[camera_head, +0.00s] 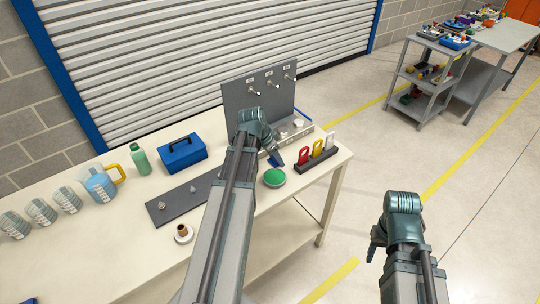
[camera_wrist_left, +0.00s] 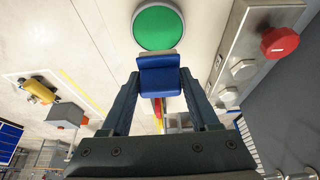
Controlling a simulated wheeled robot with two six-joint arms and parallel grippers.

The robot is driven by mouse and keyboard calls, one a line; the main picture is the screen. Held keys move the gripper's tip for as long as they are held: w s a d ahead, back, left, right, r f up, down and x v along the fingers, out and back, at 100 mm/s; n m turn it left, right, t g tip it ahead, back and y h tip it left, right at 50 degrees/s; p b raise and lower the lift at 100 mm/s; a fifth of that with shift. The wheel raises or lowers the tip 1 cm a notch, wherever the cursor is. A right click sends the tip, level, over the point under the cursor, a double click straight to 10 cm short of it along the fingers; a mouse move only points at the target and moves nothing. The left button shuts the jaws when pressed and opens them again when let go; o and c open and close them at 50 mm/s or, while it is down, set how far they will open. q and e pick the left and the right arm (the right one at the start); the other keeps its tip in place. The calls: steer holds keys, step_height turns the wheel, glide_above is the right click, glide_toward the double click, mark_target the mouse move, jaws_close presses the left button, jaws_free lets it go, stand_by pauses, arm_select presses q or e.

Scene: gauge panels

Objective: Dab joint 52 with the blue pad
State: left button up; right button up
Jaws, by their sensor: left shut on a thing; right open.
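My left gripper (camera_wrist_left: 160,88) is shut on the blue pad (camera_wrist_left: 159,76), which also shows in the head view (camera_head: 275,158). The pad is beside a green round disc in a light rim (camera_wrist_left: 158,27), also in the head view (camera_head: 274,178); I cannot tell whether they touch. A grey upright panel (camera_head: 238,97) behind carries several small fittings (camera_head: 275,85) under white labels too small to read, so I cannot tell which is joint 52. My left arm hides part of the panel. My right gripper (camera_head: 377,242) is open and empty, right of the bench.
A dark rack (camera_head: 316,161) holds red and yellow-white handled pieces at the bench's right end. A metal block (camera_wrist_left: 255,35) with hex fittings and a red knob (camera_wrist_left: 280,42) stands close by. A blue toolbox (camera_head: 182,152), green bottle (camera_head: 140,160) and jug (camera_head: 99,184) are left.

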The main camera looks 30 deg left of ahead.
arm_select(q)
steer(key=shift+f, duration=0.1)
step_height(320, 180, down, 6)
steer(key=b, duration=0.6)
steer(key=shift+f+b, duration=0.45)
steer(key=shift+b, duration=0.1)
stand_by(2.0)
step_height(320, 180, up, 7)
steer(key=p, duration=0.7)
steer(key=shift+a, duration=0.1)
stand_by(0.7)
